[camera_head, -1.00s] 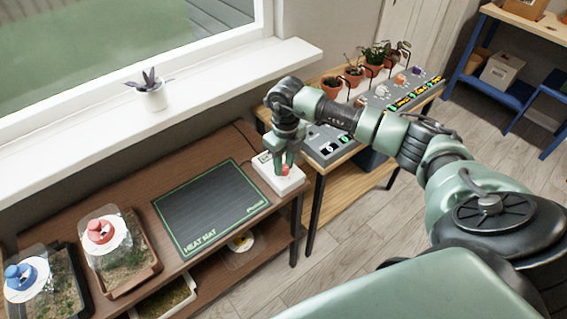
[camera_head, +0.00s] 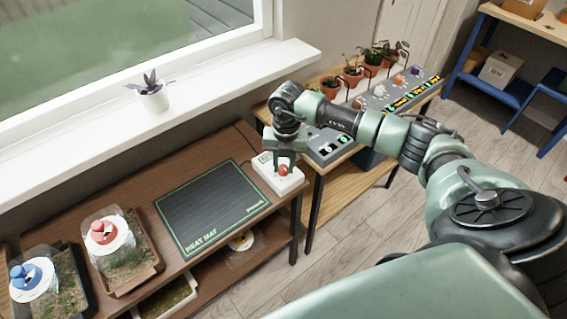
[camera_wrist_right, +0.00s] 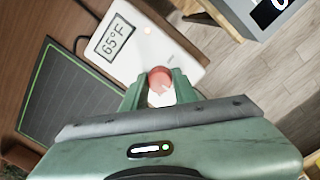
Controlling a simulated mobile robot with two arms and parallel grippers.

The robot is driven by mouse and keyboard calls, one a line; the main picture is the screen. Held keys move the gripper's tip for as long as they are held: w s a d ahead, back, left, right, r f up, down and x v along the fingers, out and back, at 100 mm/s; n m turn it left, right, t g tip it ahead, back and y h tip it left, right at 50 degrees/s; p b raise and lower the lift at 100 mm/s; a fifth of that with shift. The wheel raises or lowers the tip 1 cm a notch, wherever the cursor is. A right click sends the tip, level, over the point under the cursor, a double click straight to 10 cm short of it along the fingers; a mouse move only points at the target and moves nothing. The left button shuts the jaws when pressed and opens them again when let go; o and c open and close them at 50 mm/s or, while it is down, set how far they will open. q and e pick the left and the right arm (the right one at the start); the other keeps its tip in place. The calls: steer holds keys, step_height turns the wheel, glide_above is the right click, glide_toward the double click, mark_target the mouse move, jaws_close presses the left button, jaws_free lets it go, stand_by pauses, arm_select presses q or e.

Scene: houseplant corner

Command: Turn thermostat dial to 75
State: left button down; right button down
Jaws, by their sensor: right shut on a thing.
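The white thermostat (camera_head: 268,178) sits at the right end of the brown bench, beside the heat mat. Its display (camera_wrist_right: 115,38) reads 65°F in the right wrist view. Its red dial (camera_head: 284,169) also shows in the right wrist view (camera_wrist_right: 160,78), between my right fingers. My right gripper (camera_head: 283,166) points down over the thermostat and is shut on the dial; it fills the lower part of the wrist view (camera_wrist_right: 158,92). My left gripper is not in view.
The dark heat mat (camera_head: 212,207) lies left of the thermostat. Two clear-lidded trays with a red knob (camera_head: 104,230) and a blue knob (camera_head: 25,274) stand further left. A grey control panel (camera_head: 328,145) and potted plants (camera_head: 352,76) are on the table behind.

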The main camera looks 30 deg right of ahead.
mark_target(285, 167)
steer(key=shift+m, duration=0.4)
steer(key=c, duration=1.1)
jaws_free()
steer(key=shift+r, duration=0.1)
step_height(285, 167, up, 8)
steer(key=shift+d+f+b, duration=0.15)
steer(key=shift+b, duration=0.3)
